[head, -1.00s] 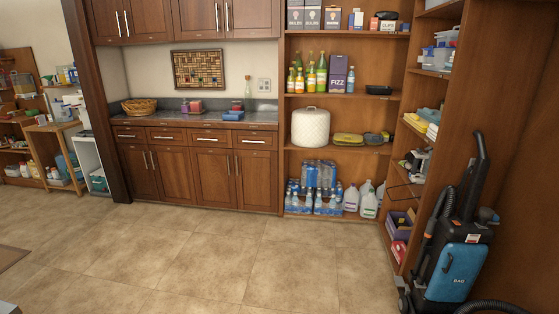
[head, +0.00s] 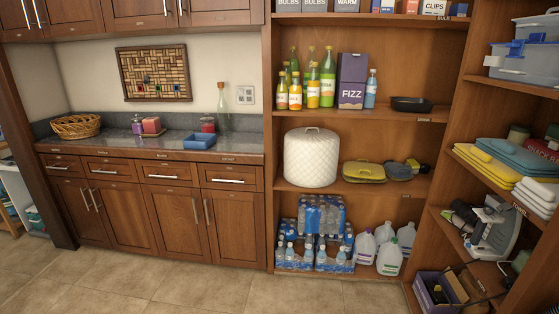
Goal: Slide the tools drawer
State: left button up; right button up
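A row of wooden drawers (head: 108,164) with silver bar handles runs under the grey countertop in the head view. The drawers all look shut. Small labels sit along the counter edge and drawer fronts, too small to read, so I cannot tell which is the tools drawer. The far left drawer (head: 62,160) and the far right drawer (head: 232,173) end the row. Neither of my grippers is in view.
Cabinet doors (head: 180,218) are shut below the drawers. A basket (head: 76,127) and a blue tray (head: 199,142) stand on the counter. Open shelves to the right hold bottles, a white quilted cover (head: 311,158) and water packs (head: 320,216). Tiled floor (head: 160,285) in front is clear.

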aim_at(243, 177)
jog(key=z, duration=0.05)
jog(key=i, duration=1.3)
jog(key=z, duration=0.05)
